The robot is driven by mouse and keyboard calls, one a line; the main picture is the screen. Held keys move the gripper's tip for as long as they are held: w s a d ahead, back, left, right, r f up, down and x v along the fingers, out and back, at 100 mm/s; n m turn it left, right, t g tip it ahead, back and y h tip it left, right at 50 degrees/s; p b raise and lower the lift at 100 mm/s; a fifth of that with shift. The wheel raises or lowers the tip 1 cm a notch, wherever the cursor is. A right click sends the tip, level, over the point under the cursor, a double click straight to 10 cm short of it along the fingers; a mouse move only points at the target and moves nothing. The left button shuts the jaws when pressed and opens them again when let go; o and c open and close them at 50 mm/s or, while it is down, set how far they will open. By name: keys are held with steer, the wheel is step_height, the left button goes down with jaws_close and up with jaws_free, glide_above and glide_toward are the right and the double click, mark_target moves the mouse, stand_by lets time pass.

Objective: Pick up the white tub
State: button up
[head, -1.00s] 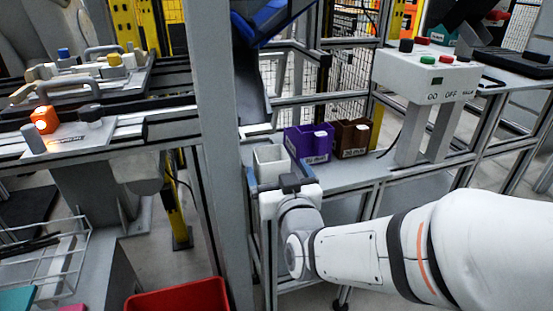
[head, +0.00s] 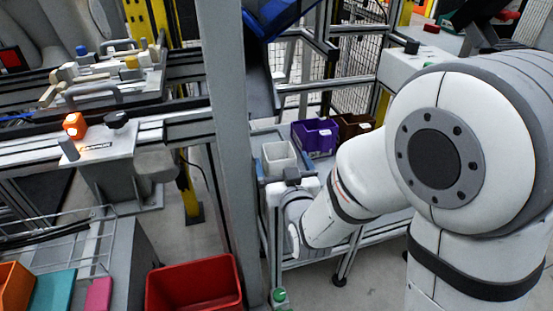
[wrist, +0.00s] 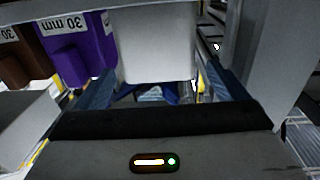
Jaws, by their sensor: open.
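The white tub (head: 279,157) stands on a grey shelf beside the purple tub, upright and open at the top. It also shows in the wrist view (wrist: 155,50), at the top middle, just ahead of my gripper. My gripper (wrist: 163,88) is open, with one blue finger toward each side of the tub. I see a gap between the tub and the gripper's dark body; whether a finger touches the tub I cannot tell. In the head view my gripper (head: 288,178) is at the tub's near side, and its wrist hides the tub's lower front.
A purple tub (head: 315,139) and a brown tub (head: 354,127) stand to the right of the white tub. A thick grey post (head: 232,150) rises close on its left. A red bin (head: 194,287) is low in front.

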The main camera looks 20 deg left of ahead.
mark_target(276, 144)
steer(key=shift+w+a+r+p, duration=0.25)
steer(key=shift+w+a+p, duration=0.1)
steer(key=shift+w+p, duration=0.5)
steer(key=shift+f+p+x, duration=0.1)
steer(key=shift+p+x, duration=0.15)
steer(key=shift+x, duration=0.4)
steer(key=shift+f+p+x, duration=0.15)
steer(key=shift+p+x, duration=0.1)
steer(key=shift+x, duration=0.4)
steer(key=shift+s+a, duration=0.1)
steer(key=shift+c, duration=0.5)
steer(key=c, duration=1)
steer(key=shift+r, duration=0.1)
